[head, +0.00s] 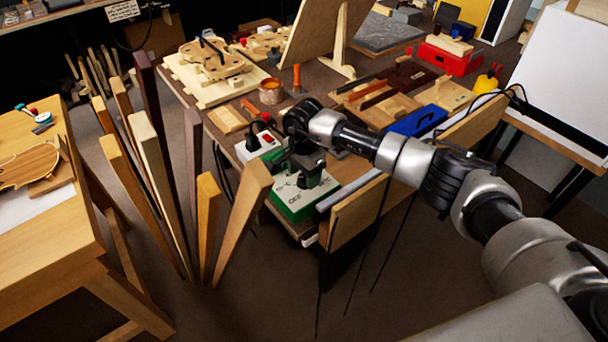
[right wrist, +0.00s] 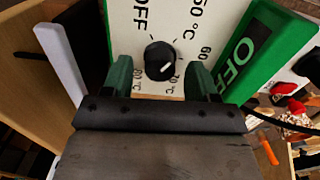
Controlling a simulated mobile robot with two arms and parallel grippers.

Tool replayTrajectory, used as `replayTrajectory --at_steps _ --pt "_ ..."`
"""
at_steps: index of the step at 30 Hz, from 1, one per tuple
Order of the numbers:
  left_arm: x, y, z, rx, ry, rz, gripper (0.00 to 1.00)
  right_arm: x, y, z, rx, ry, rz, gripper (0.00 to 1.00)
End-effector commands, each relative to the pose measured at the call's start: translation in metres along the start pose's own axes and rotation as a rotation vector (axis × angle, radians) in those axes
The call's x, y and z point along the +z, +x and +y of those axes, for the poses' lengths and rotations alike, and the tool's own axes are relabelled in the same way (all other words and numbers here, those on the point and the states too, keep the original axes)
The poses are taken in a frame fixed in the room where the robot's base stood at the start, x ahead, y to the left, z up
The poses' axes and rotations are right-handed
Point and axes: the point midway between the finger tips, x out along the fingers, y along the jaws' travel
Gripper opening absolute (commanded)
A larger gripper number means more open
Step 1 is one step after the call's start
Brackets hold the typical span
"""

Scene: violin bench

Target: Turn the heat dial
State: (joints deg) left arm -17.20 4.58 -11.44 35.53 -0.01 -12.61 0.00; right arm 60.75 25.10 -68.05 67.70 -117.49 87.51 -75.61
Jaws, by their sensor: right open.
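The heat dial (right wrist: 160,61) is a round black knob with a small white mark on a white panel (right wrist: 185,20), in the right wrist view. OFF and several temperatures up to 80 °C are printed around it. The white mark lies toward the lower right of the knob, roughly on the 70 °C side. The panel belongs to a green and white box (head: 300,202) at the bench's near corner in the head view. My right gripper (head: 304,172) is open above this box, its fingers on either side of the dial, with visible gaps. My left gripper is out of view.
A white box with a red knob (head: 258,142) stands just behind the green one. Several upright wood strips (head: 155,170) stand left of the bench. A black cable hangs at the bench edge.

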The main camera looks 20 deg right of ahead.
Motion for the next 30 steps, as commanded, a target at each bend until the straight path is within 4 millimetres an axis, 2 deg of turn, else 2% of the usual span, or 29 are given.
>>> replayTrajectory --at_steps 5,14,23,30 --pt "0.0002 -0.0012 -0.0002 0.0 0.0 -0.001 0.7 0.0008 0.013 -0.0001 0.0 -0.001 -0.001 0.59" --pt "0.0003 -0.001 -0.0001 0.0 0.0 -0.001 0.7 0.0007 0.0148 -0.0001 -0.001 -0.001 -0.001 0.57" --pt "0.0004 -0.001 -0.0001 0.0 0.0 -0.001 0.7 0.0006 0.0146 -0.0001 -0.001 -0.001 -0.001 0.11" --pt "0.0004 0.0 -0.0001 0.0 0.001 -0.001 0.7 0.0004 0.0146 -0.0002 -0.001 0.017 -0.001 0.1"
